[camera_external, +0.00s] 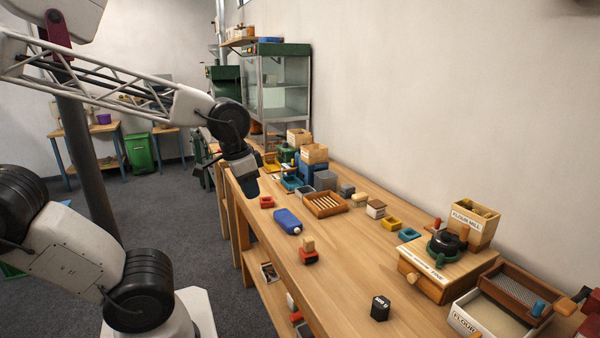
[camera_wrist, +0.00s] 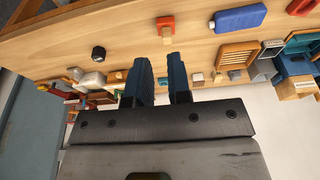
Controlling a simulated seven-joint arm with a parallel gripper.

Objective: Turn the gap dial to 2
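The flour mill (camera_external: 445,262) stands at the right of the bench in the external view, with a wooden hopper (camera_external: 474,222) labelled "FLOUR MILL". A black round part on a green ring (camera_external: 443,244) sits on its top, with a red knob beside it. A pale marked strip runs along its top front edge. I cannot tell for certain which part is the gap dial, or its setting. My gripper (camera_external: 250,188) hangs above the bench's left part, well away from the mill. In the wrist view its two blue fingers (camera_wrist: 160,65) are apart with nothing between them.
A blue bottle (camera_external: 287,221), a red block with a wooden top (camera_external: 309,251) and a black block (camera_external: 380,308) lie on the bench (camera_external: 345,270). A slatted wooden tray (camera_external: 326,204) lies behind. A flour box (camera_external: 465,318) stands at the mill's right. The front middle is mostly clear.

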